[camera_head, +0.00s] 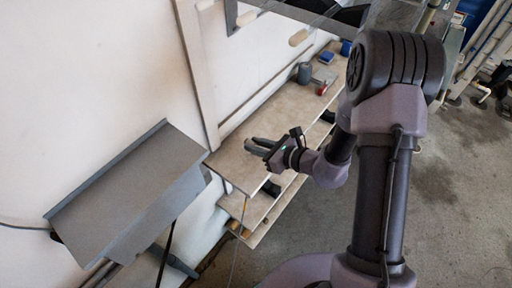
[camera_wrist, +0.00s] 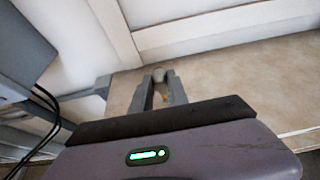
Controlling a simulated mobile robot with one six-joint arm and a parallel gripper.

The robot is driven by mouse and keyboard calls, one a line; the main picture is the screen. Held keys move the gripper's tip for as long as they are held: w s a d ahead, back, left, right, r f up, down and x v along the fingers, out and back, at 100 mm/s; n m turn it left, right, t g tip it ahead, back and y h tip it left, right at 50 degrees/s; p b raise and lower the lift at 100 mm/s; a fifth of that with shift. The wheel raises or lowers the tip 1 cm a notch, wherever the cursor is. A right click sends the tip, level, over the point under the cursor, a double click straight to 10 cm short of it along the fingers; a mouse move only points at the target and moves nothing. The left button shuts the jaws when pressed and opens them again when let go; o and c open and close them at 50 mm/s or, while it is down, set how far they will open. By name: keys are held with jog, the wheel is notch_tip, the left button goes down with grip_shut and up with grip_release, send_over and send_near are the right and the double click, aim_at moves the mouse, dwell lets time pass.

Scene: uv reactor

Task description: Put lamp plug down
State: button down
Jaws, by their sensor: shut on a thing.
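My gripper (camera_head: 257,146) reaches over the near end of a beige board-topped bench (camera_head: 236,168) in the head view. In the wrist view my gripper (camera_wrist: 160,92) has its two grey fingers closed around a small grey, rounded piece, the lamp plug (camera_wrist: 159,75). The plug's top shows between the fingertips and its lower part is hidden. In the head view the fingers hide the plug. I cannot tell whether the plug touches the board.
A grey sloped metal housing (camera_head: 130,195) stands left of the bench. A grey-blue container (camera_head: 304,72), a red item (camera_head: 322,90) and a blue item (camera_head: 346,47) stand farther back on the bench. A thin cable (camera_head: 236,245) hangs at the near end. The board around my gripper looks clear.

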jog(key=shift+f+b, duration=0.5)
jog(key=shift+b, duration=0.1)
jog(key=c, duration=1.3)
grip_release()
